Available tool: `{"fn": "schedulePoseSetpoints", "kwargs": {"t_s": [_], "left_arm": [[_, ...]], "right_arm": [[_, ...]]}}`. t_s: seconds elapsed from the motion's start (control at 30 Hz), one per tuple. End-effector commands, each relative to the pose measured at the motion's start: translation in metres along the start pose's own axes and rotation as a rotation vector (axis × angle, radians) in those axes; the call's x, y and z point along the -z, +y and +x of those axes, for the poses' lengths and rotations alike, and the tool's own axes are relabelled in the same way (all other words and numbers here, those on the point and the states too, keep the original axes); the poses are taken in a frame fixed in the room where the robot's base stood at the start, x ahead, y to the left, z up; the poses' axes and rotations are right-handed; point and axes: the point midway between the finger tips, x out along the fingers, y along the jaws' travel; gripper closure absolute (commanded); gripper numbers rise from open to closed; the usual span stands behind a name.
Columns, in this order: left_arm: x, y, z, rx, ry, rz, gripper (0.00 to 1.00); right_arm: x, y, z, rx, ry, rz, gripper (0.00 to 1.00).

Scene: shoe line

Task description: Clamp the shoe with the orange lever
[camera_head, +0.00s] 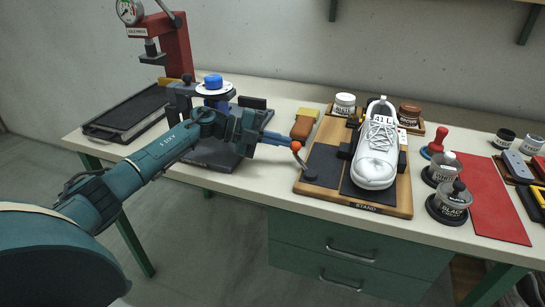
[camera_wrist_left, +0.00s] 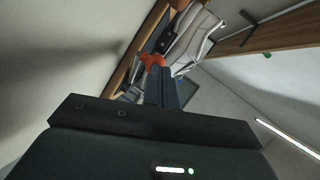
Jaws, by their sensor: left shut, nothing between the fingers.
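The white shoe (camera_head: 377,152) with a "41 L" tag sits upright on the wooden stand board (camera_head: 403,198), toe toward me, between dark clamp blocks. I cannot tell if the left block touches it. The lever's orange knob (camera_head: 297,146) tops a thin rod rising from the board's left front, leaning left. My left gripper (camera_head: 284,141) is shut and empty, its fingertips at or just left of the knob; contact is unclear. In the left wrist view the closed fingers (camera_wrist_left: 161,76) end at the orange knob (camera_wrist_left: 152,61), with the shoe (camera_wrist_left: 192,40) beyond. My right gripper is out of view.
A red press (camera_head: 172,45) and black tray (camera_head: 128,112) stand left, with a dark fixture under my arm. A brush (camera_head: 304,124) lies behind the lever. Jars (camera_head: 344,104) stand behind the shoe. Glass pots (camera_head: 449,202) and a red mat (camera_head: 488,198) lie right.

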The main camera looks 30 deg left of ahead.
Motion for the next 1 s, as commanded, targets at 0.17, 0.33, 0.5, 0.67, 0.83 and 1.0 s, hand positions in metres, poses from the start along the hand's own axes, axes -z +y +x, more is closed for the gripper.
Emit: {"fn": "schedulePoseSetpoints", "kwargs": {"t_s": [0.17, 0.33, 0.5, 0.67, 0.83, 1.0], "left_arm": [[-0.0021, -0.0022, 0.0050, 0.001, 0.000, -0.001, 1.00], [-0.0033, -0.0029, 0.0079, 0.000, 0.000, 0.000, 1.00], [-0.0039, -0.0030, 0.0089, 0.000, -0.001, 0.000, 1.00], [-0.0040, -0.0029, 0.0091, 0.000, -0.001, 0.000, 1.00], [-0.0040, -0.0028, 0.0090, -0.001, -0.001, 0.000, 1.00], [-0.0042, -0.0023, 0.0061, -0.001, -0.002, 0.000, 1.00]], "right_arm": [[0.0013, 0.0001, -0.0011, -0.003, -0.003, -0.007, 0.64], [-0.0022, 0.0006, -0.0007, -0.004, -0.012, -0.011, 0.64], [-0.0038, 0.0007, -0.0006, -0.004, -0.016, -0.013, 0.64], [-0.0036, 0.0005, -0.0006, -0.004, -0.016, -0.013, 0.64], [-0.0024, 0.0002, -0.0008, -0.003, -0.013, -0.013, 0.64], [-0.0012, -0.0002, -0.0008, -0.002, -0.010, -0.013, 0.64]]}}
